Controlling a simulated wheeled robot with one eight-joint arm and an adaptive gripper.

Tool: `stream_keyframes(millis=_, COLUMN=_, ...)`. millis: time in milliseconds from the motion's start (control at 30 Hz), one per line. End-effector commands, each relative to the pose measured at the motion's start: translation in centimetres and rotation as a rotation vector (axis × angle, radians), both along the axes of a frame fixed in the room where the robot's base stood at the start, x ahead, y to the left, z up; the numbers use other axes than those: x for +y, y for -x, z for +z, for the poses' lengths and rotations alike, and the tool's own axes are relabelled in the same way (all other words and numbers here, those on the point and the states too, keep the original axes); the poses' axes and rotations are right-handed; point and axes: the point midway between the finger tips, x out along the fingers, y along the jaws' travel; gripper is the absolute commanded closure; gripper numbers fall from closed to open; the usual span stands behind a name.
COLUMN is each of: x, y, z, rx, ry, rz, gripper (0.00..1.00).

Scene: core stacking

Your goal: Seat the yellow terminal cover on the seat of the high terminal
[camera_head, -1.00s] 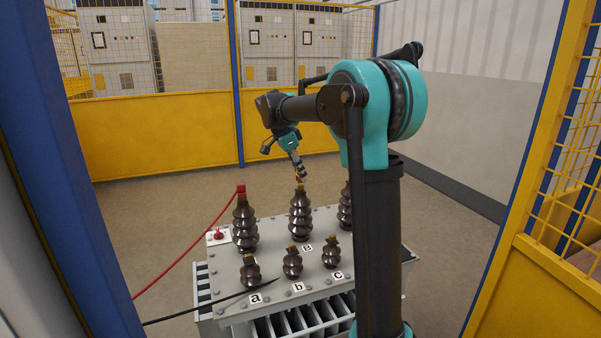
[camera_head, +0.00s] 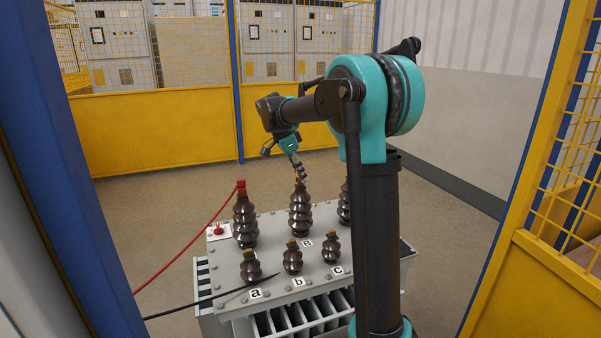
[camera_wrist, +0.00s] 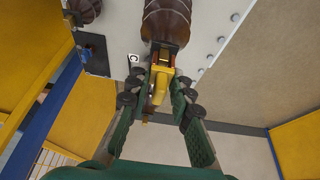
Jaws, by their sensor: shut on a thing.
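The yellow terminal cover (camera_wrist: 159,88) is between the fingers of my gripper (camera_wrist: 162,78) in the wrist view. My gripper is shut on it. Just beyond it is the top of a tall brown ribbed insulator (camera_wrist: 167,22), with orange and metal parts at its end. The cover overlaps that end in the picture; I cannot tell whether it touches. In the head view my gripper (camera_head: 301,179) points down at the top of the middle tall insulator (camera_head: 300,212). The cover is too small there to make out clearly.
Another tall insulator (camera_head: 245,222) with a red clamp and red cable stands left; one more is partly behind my arm. Three short insulators, one here (camera_head: 292,260), stand in front on the grey transformer lid (camera_head: 272,232). A black cable crosses the left. Yellow fencing (camera_head: 150,135) surrounds the area.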

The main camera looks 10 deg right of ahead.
Motion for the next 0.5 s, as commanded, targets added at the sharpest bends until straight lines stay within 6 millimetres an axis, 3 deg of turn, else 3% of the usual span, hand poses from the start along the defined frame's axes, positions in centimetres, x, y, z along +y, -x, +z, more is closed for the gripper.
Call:
stream_keyframes(millis=400, x=0.00, y=0.01, z=-0.96, rx=0.000, ry=0.000, rz=0.000, gripper=1.00)
stream_keyframes(millis=433, x=-0.01, y=0.01, z=-0.95, rx=0.000, ry=0.000, rz=0.000, gripper=0.77)
stream_keyframes(millis=500, x=0.00, y=0.00, z=-0.93, rx=0.000, ry=0.000, rz=0.000, gripper=0.68)
